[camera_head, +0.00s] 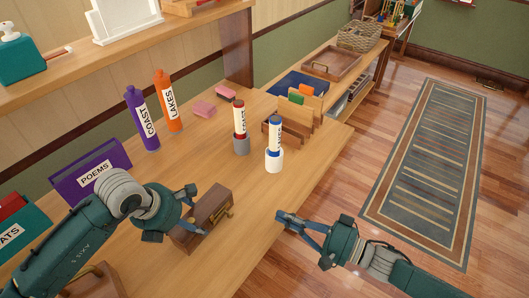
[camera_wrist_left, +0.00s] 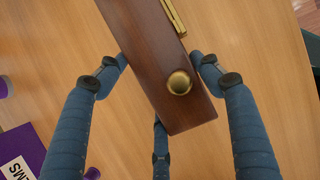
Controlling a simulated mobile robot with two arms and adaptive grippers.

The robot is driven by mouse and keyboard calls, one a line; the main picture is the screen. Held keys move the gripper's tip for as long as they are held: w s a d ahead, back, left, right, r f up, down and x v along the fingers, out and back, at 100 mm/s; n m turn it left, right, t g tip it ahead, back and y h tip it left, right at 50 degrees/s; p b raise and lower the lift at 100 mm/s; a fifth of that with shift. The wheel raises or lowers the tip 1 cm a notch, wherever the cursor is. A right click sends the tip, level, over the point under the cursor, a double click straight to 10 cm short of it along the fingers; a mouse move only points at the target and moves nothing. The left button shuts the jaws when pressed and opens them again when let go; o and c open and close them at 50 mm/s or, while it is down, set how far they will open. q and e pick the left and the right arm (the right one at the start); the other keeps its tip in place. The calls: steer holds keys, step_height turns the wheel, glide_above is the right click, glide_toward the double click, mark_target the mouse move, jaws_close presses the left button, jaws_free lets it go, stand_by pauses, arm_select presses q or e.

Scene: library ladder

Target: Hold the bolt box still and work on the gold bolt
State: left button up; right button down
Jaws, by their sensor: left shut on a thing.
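The bolt box (camera_head: 196,236) is a dark brown wooden block on the wooden table, at lower centre in the head view. The gold bolt (camera_head: 223,214) lies along its right side. In the left wrist view the box (camera_wrist_left: 150,55) runs diagonally, with the gold bar of the bolt (camera_wrist_left: 174,15) at the top edge and a round gold knob (camera_wrist_left: 179,83) nearer its lower end. My left gripper (camera_wrist_left: 160,60) is shut on the box, with fingers on both long sides. My right gripper (camera_head: 284,219) is apart from the box, to its right, past the table edge; its finger gap is unclear.
A white-based blue-capped tube (camera_head: 274,150) and a grey-based red-capped tube (camera_head: 240,135) stand behind the box. Purple (camera_head: 141,120) and orange (camera_head: 167,105) bottles stand further back. A purple POEMS book (camera_head: 90,172) is left. Bare table lies between box and tubes.

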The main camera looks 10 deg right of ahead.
arm_select(q)
steer(key=o, duration=1.5)
steer(key=shift+c, duration=0.2)
